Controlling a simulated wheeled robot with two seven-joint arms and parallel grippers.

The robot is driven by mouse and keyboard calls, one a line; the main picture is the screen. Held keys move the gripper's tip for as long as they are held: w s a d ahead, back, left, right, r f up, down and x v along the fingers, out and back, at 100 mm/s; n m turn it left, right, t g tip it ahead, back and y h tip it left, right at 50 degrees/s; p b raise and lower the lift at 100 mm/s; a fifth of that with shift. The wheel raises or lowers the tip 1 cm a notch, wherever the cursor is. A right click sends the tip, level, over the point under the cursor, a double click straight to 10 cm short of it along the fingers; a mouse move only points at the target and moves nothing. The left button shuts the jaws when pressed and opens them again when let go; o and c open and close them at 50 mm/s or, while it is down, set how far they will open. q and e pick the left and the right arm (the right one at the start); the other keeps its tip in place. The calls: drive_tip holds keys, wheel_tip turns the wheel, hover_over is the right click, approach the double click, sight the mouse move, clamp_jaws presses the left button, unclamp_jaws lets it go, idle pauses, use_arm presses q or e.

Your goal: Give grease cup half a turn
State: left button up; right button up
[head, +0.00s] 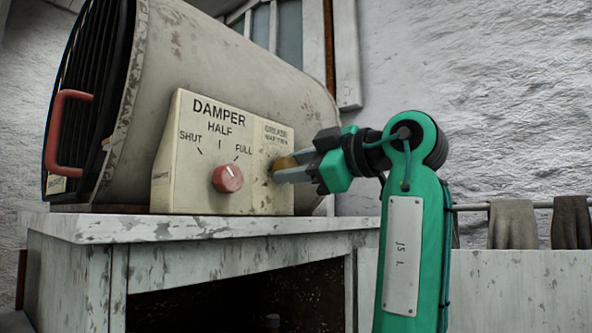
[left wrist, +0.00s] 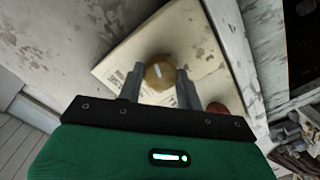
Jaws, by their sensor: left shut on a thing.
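The grease cup is a round brass-coloured knob (head: 284,163) on the right part of the cream panel, under a small worn label. In the left wrist view the grease cup (left wrist: 158,76) shows face-on, with a short pale mark on it running nearly up and down the picture. My left gripper (head: 281,168) reaches the panel from the right. Its two grey fingers are shut on the cup, one on each side, as the left wrist view (left wrist: 159,86) also shows. In the head view the fingers hide part of the cup. My right gripper is in neither view.
A red damper knob (head: 228,178) sits on the same panel (head: 187,190), left of the cup, with SHUT, HALF and FULL marks. Behind is a large cream heater housing (head: 230,60) with a red handle (head: 59,140). All stand on a worn white bench (head: 110,228).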

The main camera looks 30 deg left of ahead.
use_arm(q)
drive_tip(key=m+b, duration=0.1)
drive_tip(key=m, duration=0.5)
drive_tip(key=m+b, duration=0.1)
drive_tip(key=m, duration=0.6)
drive_tip(key=shift+f+g+b, duration=0.2)
drive_tip(key=shift+g+b, duration=0.1)
drive_tip(key=shift+b, duration=0.05)
drive_tip(key=shift+m, duration=0.4)
drive_tip(key=o, duration=1)
drive_tip(key=shift+r, duration=0.1)
